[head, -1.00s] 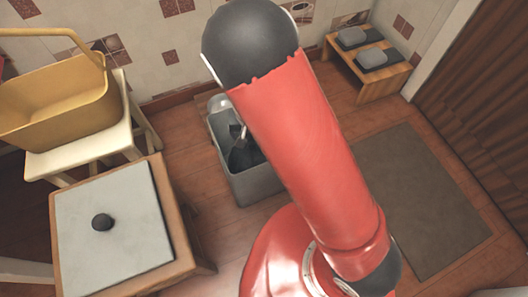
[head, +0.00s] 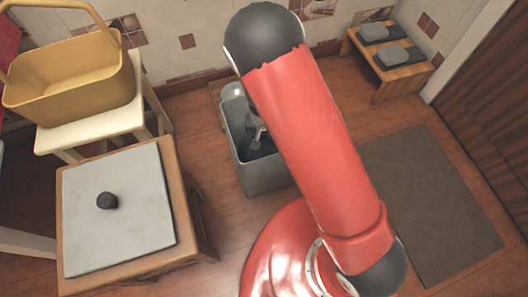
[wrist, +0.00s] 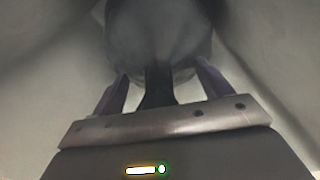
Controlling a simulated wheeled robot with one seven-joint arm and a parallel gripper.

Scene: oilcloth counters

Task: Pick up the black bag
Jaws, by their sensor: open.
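A dark rounded form, which looks like the black bag (wrist: 158,42), fills the upper middle of the wrist view. Its narrow dark neck reaches down between the two fingers of my gripper (wrist: 162,78). The fingers are open, one on each side of the neck; I cannot tell whether they touch it. In the head view, dark shapes show inside a grey bin (head: 262,178), partly hidden by my red arm. There I cannot clearly separate the bag from my gripper.
Pale bin walls rise close on both sides in the wrist view. A low table with a grey slab (head: 125,235) stands at left, and a yellow basket (head: 75,85) on a white stool behind it. A wooden bench (head: 405,78) and a mat (head: 440,200) are at right.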

